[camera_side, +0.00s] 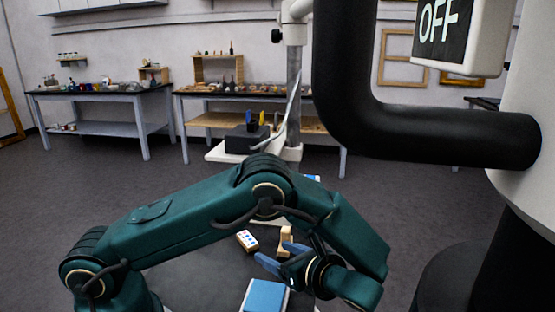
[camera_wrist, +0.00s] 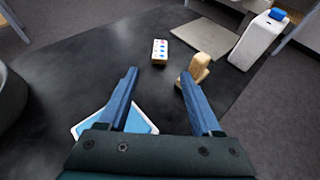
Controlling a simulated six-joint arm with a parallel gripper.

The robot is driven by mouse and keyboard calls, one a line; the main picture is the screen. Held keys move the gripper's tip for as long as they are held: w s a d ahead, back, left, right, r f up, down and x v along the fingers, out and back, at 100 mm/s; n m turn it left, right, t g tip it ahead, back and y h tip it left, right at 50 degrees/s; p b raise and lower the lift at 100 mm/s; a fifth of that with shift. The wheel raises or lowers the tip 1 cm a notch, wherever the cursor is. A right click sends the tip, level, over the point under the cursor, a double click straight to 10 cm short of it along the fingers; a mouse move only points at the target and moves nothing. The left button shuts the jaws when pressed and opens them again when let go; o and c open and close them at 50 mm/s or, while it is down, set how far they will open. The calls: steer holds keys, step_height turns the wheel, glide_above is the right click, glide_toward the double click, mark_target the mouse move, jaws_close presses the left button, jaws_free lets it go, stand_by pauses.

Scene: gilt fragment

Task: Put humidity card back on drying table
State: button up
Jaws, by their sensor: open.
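The humidity card appears to be the small white block with rows of blue and red dots (camera_wrist: 160,50); it lies flat on the dark table (camera_wrist: 90,62). It also shows in the side view (camera_side: 247,240), left of my gripper (camera_side: 277,256). In the wrist view my gripper (camera_wrist: 158,74) is open, with two blue fingers apart and nothing between the tips. The card is ahead of the fingertips, not touching them. I cannot tell whether this dark table is the drying table.
A wooden piece (camera_wrist: 198,70) stands close by the right fingertip. A beige plate (camera_wrist: 208,38) lies behind it. A blue pad with a white border (camera_wrist: 134,120) is partly hidden under the left finger. A white device with a blue top (camera_wrist: 258,40) stands far right.

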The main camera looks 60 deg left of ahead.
steer(key=s+d+r+n+t+h, duration=0.2)
steer(key=s+r+n+h, duration=0.3)
steer(key=n, duration=0.4)
steer(key=s+d+r+n+t+h, duration=0.3)
steer(key=s+d+r+n+h, duration=0.1)
steer(key=s+r+n+h, duration=0.2)
steer(key=s+n+h, duration=0.1)
steer(key=n+h, duration=0.1)
steer(key=n, duration=0.1)
steer(key=shift+d+r+t, duration=0.25)
steer(key=shift+r+t, duration=0.05)
stand_by(0.6)
